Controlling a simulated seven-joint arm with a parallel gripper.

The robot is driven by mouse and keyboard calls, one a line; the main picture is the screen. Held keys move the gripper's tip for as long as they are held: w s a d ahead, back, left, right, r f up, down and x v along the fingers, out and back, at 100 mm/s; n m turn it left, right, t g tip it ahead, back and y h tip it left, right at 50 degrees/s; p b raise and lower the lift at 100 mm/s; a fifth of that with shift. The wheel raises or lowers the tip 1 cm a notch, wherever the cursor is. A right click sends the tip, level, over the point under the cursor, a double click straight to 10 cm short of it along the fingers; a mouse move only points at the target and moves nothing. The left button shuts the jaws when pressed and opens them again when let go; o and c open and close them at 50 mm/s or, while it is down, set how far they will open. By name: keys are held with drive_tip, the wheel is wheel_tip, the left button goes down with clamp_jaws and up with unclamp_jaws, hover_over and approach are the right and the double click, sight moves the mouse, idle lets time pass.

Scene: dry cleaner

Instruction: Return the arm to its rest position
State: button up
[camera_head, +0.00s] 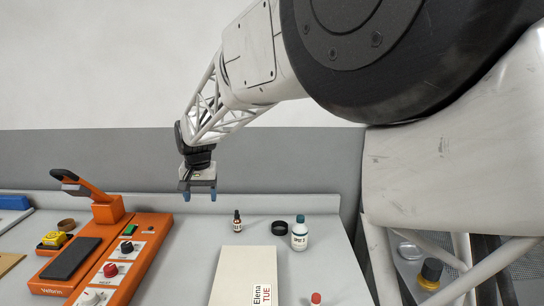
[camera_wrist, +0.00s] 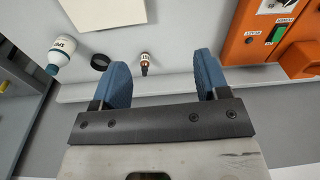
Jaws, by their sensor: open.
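My gripper (camera_head: 200,193) hangs above the back of the grey table (camera_head: 188,262), near its rear edge. It points down and is clear of the tabletop objects. In the wrist view its two blue fingers (camera_wrist: 161,85) are spread wide apart with nothing held between them. A small dark brown bottle (camera_wrist: 145,64) shows beyond the gap between the fingers, standing on the table apart from them. My white arm reaches in from the upper right of the head view.
An orange press (camera_head: 100,262) with knobs stands at left. A white bottle with teal cap (camera_head: 299,236), a black ring (camera_head: 279,228) and a white box labelled Elena TUE (camera_head: 240,272) are at right. The air around my gripper is clear.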

drive_tip(key=s+d+r+t, duration=0.1)
drive_tip(key=s+d+r, duration=0.1)
drive_tip(key=s+d, duration=0.85)
drive_tip(key=s+d+r, duration=0.3)
drive_tip(key=s+d, duration=0.3)
drive_tip(key=d, duration=0.9)
drive_tip(key=s+d+f, duration=0.2)
drive_tip(key=s+d, duration=0.2)
drive_tip(key=s, duration=0.3)
drive_tip(key=s+d+f, duration=0.2)
drive_tip(key=s+d, duration=0.3)
drive_tip(key=s, duration=0.3)
drive_tip(key=s+d+f+m, duration=0.1)
drive_tip(key=s+d+f, duration=0.2)
drive_tip(key=s, duration=0.5)
drive_tip(key=shift+d+t+h, duration=0.3)
drive_tip(key=shift+d+t, duration=0.1)
drive_tip(key=shift+d, duration=0.35)
